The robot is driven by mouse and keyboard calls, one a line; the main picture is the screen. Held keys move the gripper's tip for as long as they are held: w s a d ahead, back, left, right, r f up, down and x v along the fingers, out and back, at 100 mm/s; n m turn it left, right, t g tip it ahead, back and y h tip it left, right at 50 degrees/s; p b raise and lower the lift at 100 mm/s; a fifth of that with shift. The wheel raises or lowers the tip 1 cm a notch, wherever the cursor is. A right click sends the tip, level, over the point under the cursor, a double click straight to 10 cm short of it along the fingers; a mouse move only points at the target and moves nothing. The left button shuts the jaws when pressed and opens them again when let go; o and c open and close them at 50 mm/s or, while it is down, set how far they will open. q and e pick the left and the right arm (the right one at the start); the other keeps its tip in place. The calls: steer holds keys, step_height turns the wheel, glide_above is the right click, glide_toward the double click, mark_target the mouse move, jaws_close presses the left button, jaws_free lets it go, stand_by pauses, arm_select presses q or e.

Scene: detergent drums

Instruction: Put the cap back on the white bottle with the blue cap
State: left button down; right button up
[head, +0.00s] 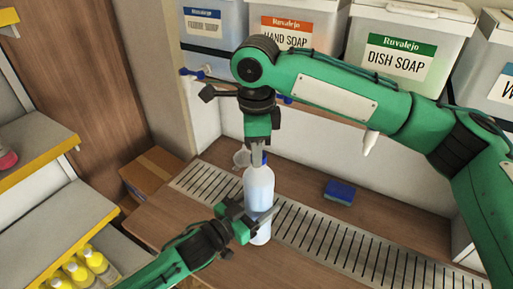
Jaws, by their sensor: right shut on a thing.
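The white bottle (259,188) stands upright on the slotted metal strip of the counter. My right gripper (258,152) points down right over its top and is shut on the blue cap (265,158). The cap is mostly hidden by the fingers. It is at the bottle's neck, and I cannot tell whether it is seated or just above it. My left gripper (250,217) is at the lower half of the bottle, with a finger across its front. The bottle hides part of this gripper, so I cannot tell whether it grips the bottle.
A blue sponge (340,192) lies to the right on the counter. Behind the bottle is a small clear round object (241,158). Labelled soap drums (401,60) stand on the back shelf. A cardboard box (152,174) and shelves with yellow-capped bottles (92,260) are at left.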

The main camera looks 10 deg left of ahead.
steer(key=o, duration=1)
steer(key=shift+r, duration=0.15)
steer(key=shift+r, duration=2.15)
steer(key=shift+c, duration=0.2)
